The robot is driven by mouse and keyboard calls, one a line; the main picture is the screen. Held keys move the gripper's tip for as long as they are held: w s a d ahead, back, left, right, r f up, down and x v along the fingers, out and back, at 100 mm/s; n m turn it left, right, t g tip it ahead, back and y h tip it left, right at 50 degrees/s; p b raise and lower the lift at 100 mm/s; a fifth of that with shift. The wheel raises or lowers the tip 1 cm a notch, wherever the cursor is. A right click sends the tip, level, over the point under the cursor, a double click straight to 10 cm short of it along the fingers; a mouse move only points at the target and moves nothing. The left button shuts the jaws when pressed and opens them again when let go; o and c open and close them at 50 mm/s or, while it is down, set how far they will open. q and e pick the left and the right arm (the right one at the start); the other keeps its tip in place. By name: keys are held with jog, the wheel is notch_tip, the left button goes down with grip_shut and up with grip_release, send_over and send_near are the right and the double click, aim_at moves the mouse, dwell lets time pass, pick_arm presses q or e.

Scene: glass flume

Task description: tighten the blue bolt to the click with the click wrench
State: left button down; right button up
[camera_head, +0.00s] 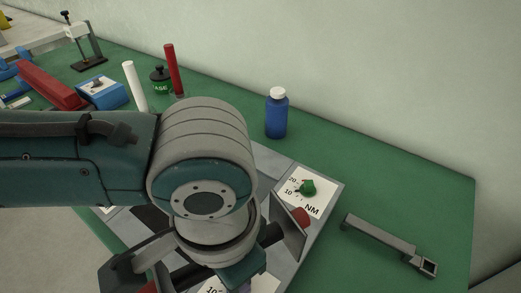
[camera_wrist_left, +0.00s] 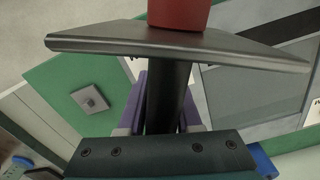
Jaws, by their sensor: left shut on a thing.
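My left gripper (camera_head: 240,264) is low in the middle of the head view, above a grey board (camera_head: 330,190). It is shut on a dark rod (camera_head: 271,234), which shows between its purple pads in the left wrist view (camera_wrist_left: 168,95). A red end (camera_head: 300,216) sits beyond a grey plate (camera_head: 291,238) on the rod. I cannot tell whether this is the click wrench. A grey tool with a square open end (camera_head: 390,244) lies at the right. The blue bolt is not visible; my arm hides much of the board. My right gripper is not in view.
A green bolt (camera_head: 308,187) stands on a white dial card on the board. A blue bottle (camera_head: 277,115) with a white cap stands behind it. Red and white sticks, a dark pot (camera_head: 160,80) and a blue box (camera_head: 103,92) stand back left.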

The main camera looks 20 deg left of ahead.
pick_arm(q)
jog(key=shift+r+m, duration=0.1)
jog(key=shift+m, duration=0.2)
jog(key=shift+m+p, duration=0.35)
jog(key=shift+m, duration=0.55)
jog(key=shift+m, duration=1.2)
jog(key=shift+w+m+p, duration=0.1)
jog(key=shift+m+p, duration=0.3)
jog(key=shift+m, duration=0.7)
